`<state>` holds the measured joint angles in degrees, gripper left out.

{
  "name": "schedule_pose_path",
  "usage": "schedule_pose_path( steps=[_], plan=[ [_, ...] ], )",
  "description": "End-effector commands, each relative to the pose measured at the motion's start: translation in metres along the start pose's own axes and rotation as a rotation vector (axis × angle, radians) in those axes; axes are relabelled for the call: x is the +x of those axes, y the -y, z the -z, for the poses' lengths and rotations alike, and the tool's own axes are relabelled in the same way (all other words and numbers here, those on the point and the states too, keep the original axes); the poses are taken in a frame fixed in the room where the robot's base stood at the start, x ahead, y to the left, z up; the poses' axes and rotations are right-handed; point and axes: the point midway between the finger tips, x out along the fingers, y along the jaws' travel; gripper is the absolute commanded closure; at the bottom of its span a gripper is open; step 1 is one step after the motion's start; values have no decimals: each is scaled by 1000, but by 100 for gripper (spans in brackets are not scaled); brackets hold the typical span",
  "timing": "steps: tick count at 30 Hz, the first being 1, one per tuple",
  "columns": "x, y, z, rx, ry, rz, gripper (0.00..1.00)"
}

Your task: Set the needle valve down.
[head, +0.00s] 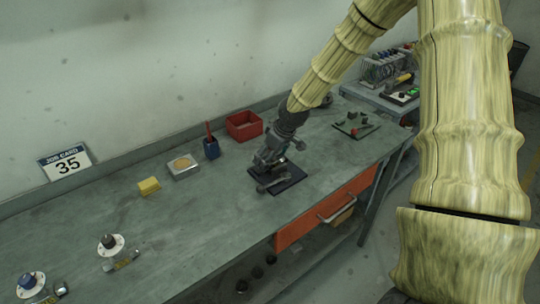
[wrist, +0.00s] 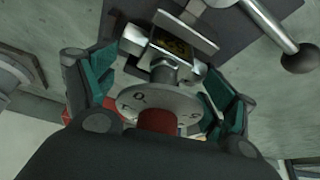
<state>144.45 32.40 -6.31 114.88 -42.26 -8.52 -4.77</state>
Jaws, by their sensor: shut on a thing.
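The needle valve shows in the wrist view as a pale marked dial (wrist: 130,98) with a red knob (wrist: 160,120) and a metal stem. My gripper (wrist: 160,82) has its teal-padded fingers on both sides of the valve and is shut on it. Just beyond the stem are bright metal vise jaws (wrist: 184,28) around a dark part with yellow marking; I cannot tell whether the valve rests there. The vise handle with a ball end (wrist: 298,56) is at upper right. In the head view my gripper (head: 268,156) is over the vise on a dark plate (head: 291,181), hiding the valve.
The grey bench (head: 195,215) has clear room left of the vise. Two dial valves (head: 109,243) (head: 30,283) stand at front left. A small board (head: 350,129) lies right.

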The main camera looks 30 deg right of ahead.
Motion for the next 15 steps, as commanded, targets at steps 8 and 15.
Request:
schedule_pose_path(
  steps=[8,15],
  plan=[
    [2,0,-1,0,0,0,10],
    [2,0,-1,0,1,0,0]
  ],
)
